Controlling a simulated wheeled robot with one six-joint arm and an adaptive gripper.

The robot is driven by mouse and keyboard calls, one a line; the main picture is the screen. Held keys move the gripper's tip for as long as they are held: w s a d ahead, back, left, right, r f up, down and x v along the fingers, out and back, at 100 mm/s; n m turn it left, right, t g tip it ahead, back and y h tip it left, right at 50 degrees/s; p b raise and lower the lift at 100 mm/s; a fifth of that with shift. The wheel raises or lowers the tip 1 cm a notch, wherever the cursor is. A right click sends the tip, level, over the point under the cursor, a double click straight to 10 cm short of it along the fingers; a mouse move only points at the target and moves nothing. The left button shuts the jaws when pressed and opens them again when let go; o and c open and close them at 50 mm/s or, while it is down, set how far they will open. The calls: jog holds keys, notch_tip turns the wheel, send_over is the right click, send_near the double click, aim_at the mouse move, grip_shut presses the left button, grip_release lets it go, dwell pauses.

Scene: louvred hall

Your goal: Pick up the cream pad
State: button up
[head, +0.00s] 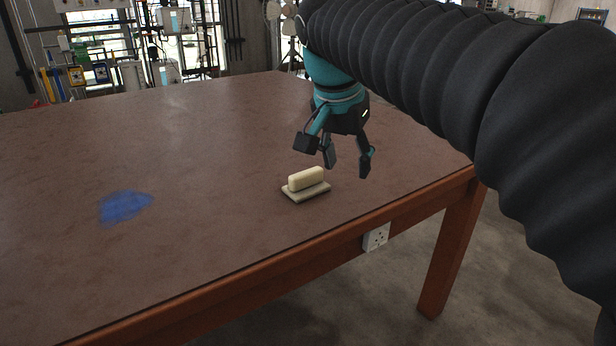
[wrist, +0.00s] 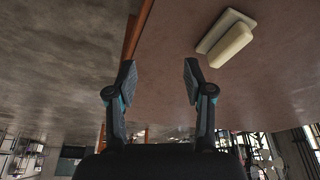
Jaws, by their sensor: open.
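The cream pad (head: 306,179) is a small block with rounded edges on a flat, thin base of a duller shade. It lies on the brown table (head: 180,150), near the front edge. It also shows in the wrist view (wrist: 231,45), at the upper right, outside the line of the fingers. My gripper (head: 348,168) is open and empty, above the table just behind and to the right of the pad, and not touching it. In the wrist view my gripper (wrist: 158,82) has its two fingers well apart, with nothing between them.
A blue patch (head: 125,206) marks the tabletop at the left. A white socket plate (head: 376,237) is on the table's front side. The tabletop around the pad is clear. Shelves with tools and a fan stand behind the table.

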aim_at(305, 172)
jog(key=w+a+r+m+h, duration=0.2)
jog(key=w+a+r+m, duration=0.2)
jog(key=w+a, duration=0.45)
jog(key=shift+m+g, duration=0.3)
jog(key=f, duration=0.3)
jog(key=f+b, duration=0.1)
jog(key=f, duration=0.3)
jog(key=shift+w+d+f, duration=0.15)
jog(key=shift+d+f, duration=0.05)
jog(key=shift+a+b+x, duration=0.2)
jog(key=shift+b+x, duration=0.45)
jog(key=shift+x, duration=2.05)
grip_shut()
